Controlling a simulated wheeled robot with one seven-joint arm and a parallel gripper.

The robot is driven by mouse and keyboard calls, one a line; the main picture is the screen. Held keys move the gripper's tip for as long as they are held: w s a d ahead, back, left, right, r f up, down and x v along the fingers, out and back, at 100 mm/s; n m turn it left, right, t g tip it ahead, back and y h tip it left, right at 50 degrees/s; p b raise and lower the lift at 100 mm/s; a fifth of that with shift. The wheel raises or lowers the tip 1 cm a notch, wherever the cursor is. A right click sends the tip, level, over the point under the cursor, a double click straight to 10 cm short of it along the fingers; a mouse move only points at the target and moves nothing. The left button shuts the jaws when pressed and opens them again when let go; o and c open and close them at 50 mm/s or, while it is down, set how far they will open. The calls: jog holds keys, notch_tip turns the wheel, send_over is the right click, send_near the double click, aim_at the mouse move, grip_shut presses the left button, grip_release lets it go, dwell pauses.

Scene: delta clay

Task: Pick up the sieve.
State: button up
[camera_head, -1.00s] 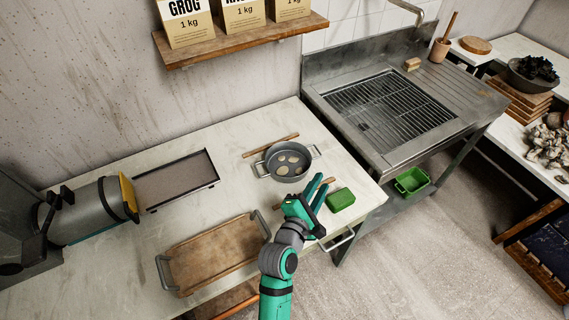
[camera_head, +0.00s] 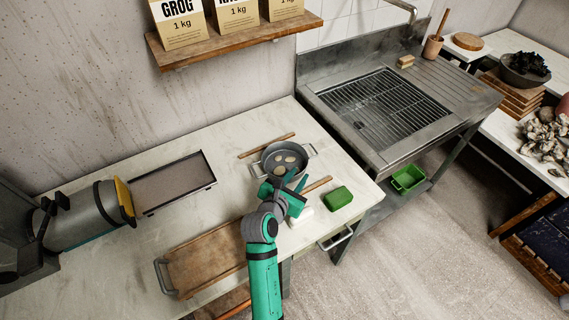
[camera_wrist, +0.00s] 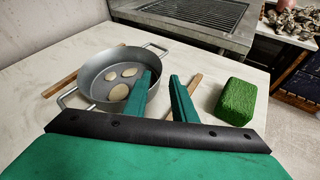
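A round, deep grey pan-like vessel (camera_head: 268,164) with two loop handles stands on the pale worktop and holds a few beige discs. It is the likeliest sieve, but I cannot make out a mesh. It also shows at the left in the wrist view (camera_wrist: 88,86). My gripper (camera_head: 294,180) is at the vessel's near right side, its fingers pointing towards it. In the wrist view my gripper (camera_wrist: 162,78) has its two fingers apart with nothing between them. The left finger hides part of the vessel's right side; whether it touches is unclear.
A green block (camera_head: 339,197) lies right of my gripper, with a wooden stick (camera_head: 318,184) between. Another stick (camera_head: 266,146) lies behind the vessel. A wooden tray (camera_head: 205,262) is at front left, a framed panel (camera_head: 172,183) behind it. A metal sink (camera_head: 385,110) stands right.

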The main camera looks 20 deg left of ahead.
jog(key=shift+x, duration=2.7)
jog(key=shift+c, duration=0.3)
grip_shut()
